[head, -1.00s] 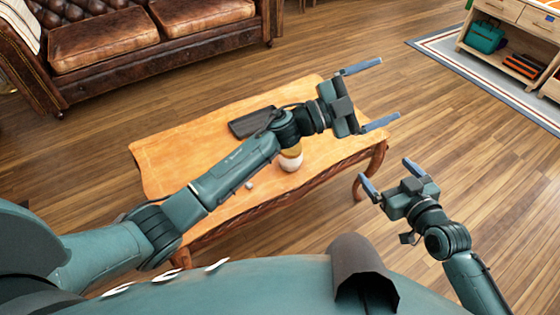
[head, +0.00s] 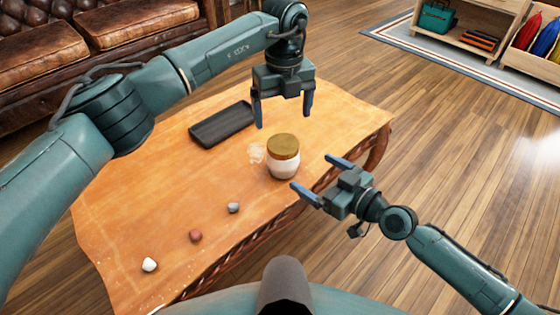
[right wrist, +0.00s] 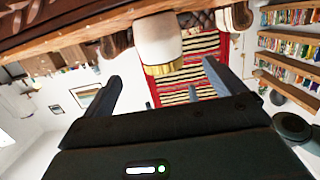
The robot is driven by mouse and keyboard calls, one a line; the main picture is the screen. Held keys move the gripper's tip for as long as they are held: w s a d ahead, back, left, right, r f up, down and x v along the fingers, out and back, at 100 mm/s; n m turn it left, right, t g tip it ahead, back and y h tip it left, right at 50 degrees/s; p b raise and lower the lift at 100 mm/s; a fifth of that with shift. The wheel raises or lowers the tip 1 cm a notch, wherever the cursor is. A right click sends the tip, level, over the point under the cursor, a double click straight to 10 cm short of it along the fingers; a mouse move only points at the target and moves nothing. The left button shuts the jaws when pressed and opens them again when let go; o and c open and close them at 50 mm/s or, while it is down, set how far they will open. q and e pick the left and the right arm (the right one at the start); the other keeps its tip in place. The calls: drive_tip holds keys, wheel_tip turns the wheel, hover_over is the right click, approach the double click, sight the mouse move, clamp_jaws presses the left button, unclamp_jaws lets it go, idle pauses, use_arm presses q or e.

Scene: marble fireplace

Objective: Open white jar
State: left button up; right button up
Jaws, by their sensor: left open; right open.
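The white jar (head: 283,168) stands upright on the wooden table near its front right edge, with its gold-brown lid (head: 284,147) on. In the right wrist view the white jar (right wrist: 157,40) appears upside down at the top, between the spread fingers, with the lid pointing down. My left gripper (head: 283,120) is open and empty, fingers pointing down, above and just behind the lid. My right gripper (head: 311,171) is open and empty to the right of the jar, fingers pointing toward it. Neither gripper clearly touches the jar.
The table (head: 140,205) also bears a black rectangular tray (head: 222,124), a white stone (head: 149,265), a reddish stone (head: 195,236) and a grey stone (head: 233,208). A leather sofa (head: 110,25) stands behind.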

sight(283, 154)
drive_tip(key=x, duration=1.1)
drive_tip(key=shift+a+r, duration=0.1)
drive_tip(key=shift+c, duration=0.4)
